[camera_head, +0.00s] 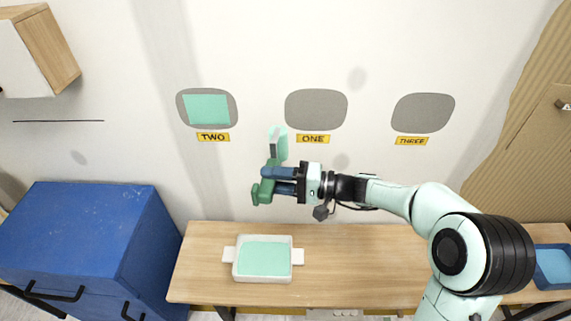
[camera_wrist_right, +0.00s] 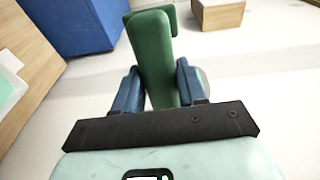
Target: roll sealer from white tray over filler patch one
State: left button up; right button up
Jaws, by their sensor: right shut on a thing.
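My right gripper (camera_head: 279,181) is shut on the green handle of a roller (camera_head: 262,191). The roller is upright, its mint-coloured head at the top, left of and below patch one. In the right wrist view the green handle (camera_wrist_right: 153,55) sits between the two blue fingers. Grey filler patch one (camera_head: 316,108) is on the wall above the yellow ONE label (camera_head: 313,139) and looks plain grey. The white tray (camera_head: 263,279) holds mint-coloured sealer (camera_head: 264,259) on the wooden table, below the gripper. My left gripper is not in view.
Grey patch two (camera_head: 182,110), left, bears a mint square (camera_head: 206,109). Grey patch three (camera_head: 422,112) is at right. A blue cabinet (camera_head: 80,230) stands left of the wooden table (camera_head: 360,265). A blue tray (camera_head: 552,266) is at the far right. The table's middle is clear.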

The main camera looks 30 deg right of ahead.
jog(key=shift+n+g+y, duration=0.8)
jog(key=s+r, duration=0.1)
jog(key=r, duration=0.1)
jog(key=s+d+r+p, duration=0.1)
jog(key=s+r, duration=0.1)
jog(key=shift+s+d+r, duration=0.1)
jog(key=shift+s+r, duration=0.05)
jog(key=shift+s, duration=0.1)
jog(key=w+d, duration=0.3)
jog(key=w, duration=0.2)
jog(key=shift+w+d+p, duration=0.2)
jog(key=shift+w+p, duration=0.1)
jog(key=shift+p, duration=0.1)
jog(key=shift+w+d, duration=0.7)
jog(key=shift+w, duration=0.35)
dwell(1.4)
jog(key=v, duration=0.7)
dwell(0.5)
